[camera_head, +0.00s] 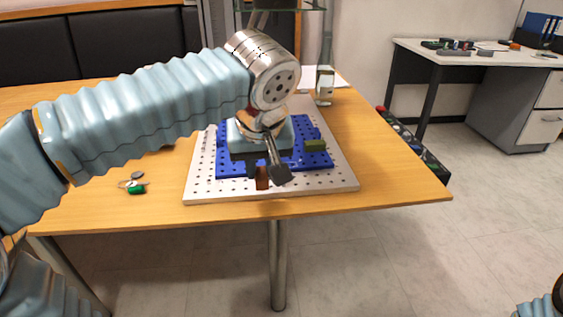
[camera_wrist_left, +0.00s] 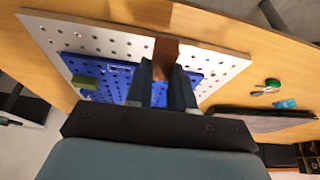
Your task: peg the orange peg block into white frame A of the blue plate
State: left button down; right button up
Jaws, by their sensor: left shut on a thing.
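The orange peg block (camera_head: 262,178) looks brown-orange and shows below my left gripper (camera_head: 264,172) in the head view. In the left wrist view the block (camera_wrist_left: 166,50) sits between the two fingertips of the left gripper (camera_wrist_left: 163,66), which is shut on it. The blue plate (camera_head: 230,166) lies on a perforated pale board and is partly hidden by my left arm; it also shows in the left wrist view (camera_wrist_left: 115,80). The block is over the plate's near edge; its height is unclear. My right gripper is out of view.
The perforated board (camera_head: 340,184) lies on the wooden table (camera_head: 400,190). A green block (camera_head: 315,145) is on the plate's right side. A small green item (camera_head: 137,188) lies on the table at left. A small white device (camera_head: 325,85) stands behind the board.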

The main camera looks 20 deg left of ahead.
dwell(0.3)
pick_arm(q)
jog(key=w+a+p, duration=0.1)
jog(key=w+a, duration=0.2)
jog(key=w, duration=0.1)
jog(key=w+a+p, duration=0.1)
jog(key=w+a, duration=0.2)
jog(key=w, duration=0.2)
jog(key=w+a+p, duration=0.1)
jog(key=w+a, duration=0.2)
jog(key=w, duration=0.1)
jog(key=shift+w, duration=0.35)
jog(key=shift+w+a+r, duration=0.1)
jog(key=shift+w+a, duration=0.3)
jog(key=shift+w, duration=0.1)
jog(key=shift+x, duration=1.2)
jog(key=shift+s+d+f, duration=0.15)
jog(key=shift+f, duration=0.4)
jog(key=shift+f, duration=0.15)
jog(key=shift+f, duration=0.1)
jog(key=c, duration=1)
grip_release()
